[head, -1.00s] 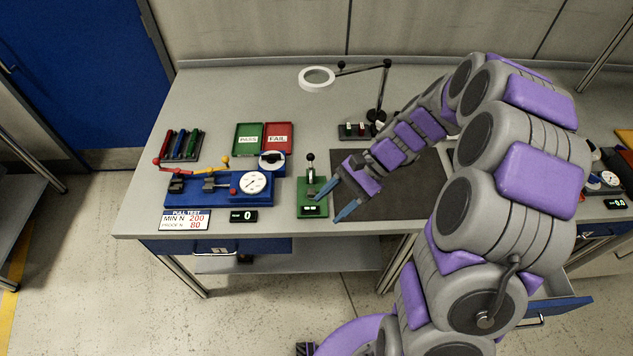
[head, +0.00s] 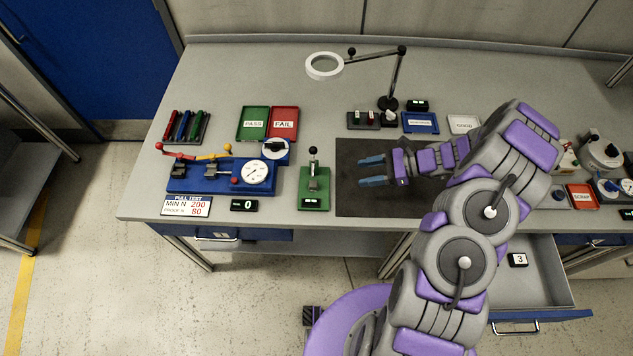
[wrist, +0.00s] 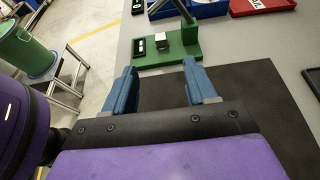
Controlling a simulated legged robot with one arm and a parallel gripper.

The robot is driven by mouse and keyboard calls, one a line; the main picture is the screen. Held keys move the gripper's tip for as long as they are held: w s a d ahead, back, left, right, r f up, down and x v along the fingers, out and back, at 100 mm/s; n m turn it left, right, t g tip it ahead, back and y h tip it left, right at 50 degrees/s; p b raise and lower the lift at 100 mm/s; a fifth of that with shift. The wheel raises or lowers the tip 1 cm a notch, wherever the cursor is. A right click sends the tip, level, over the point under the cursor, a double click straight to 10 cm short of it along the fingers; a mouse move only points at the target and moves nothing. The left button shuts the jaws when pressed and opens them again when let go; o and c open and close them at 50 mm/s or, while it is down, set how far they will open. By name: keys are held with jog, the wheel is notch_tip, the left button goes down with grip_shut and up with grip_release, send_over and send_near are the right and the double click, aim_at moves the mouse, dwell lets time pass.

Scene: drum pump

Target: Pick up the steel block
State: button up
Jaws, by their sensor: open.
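A small silvery block, which looks like the steel block (wrist: 161,42), sits on the base of a green press-like stand (wrist: 174,55) in the wrist view. In the head view the green stand (head: 314,202) is left of the dark mat, and a small grey piece (head: 313,184) shows on it. My gripper (head: 370,171) is open and empty over the dark mat, to the right of the stand and apart from it. In the wrist view the block appears beyond the gap between my blue fingers (wrist: 160,70).
A dark mat (head: 355,203) lies under my gripper. A blue pull tester (head: 205,178) stands left of the green stand. PASS (head: 253,122) and FAIL (head: 284,124) trays and a ring lamp (head: 324,66) are behind. An open drawer (head: 535,285) juts out at right front.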

jog(key=b, duration=0.1)
send_near(316, 183)
jog(key=a, duration=0.3)
jog(key=shift+a+f, duration=0.15)
jog(key=shift+a, duration=0.2)
jog(key=x, duration=0.2)
jog(key=f+b+x, duration=0.1)
jog(key=x, duration=0.2)
jog(key=shift+f, duration=0.15)
jog(key=shift+a, duration=0.3)
jog(key=shift+d, duration=0.1)
jog(key=shift+c, duration=0.2)
jog(key=shift+d, duration=0.1)
jog(key=c, duration=0.5)
grip_shut()
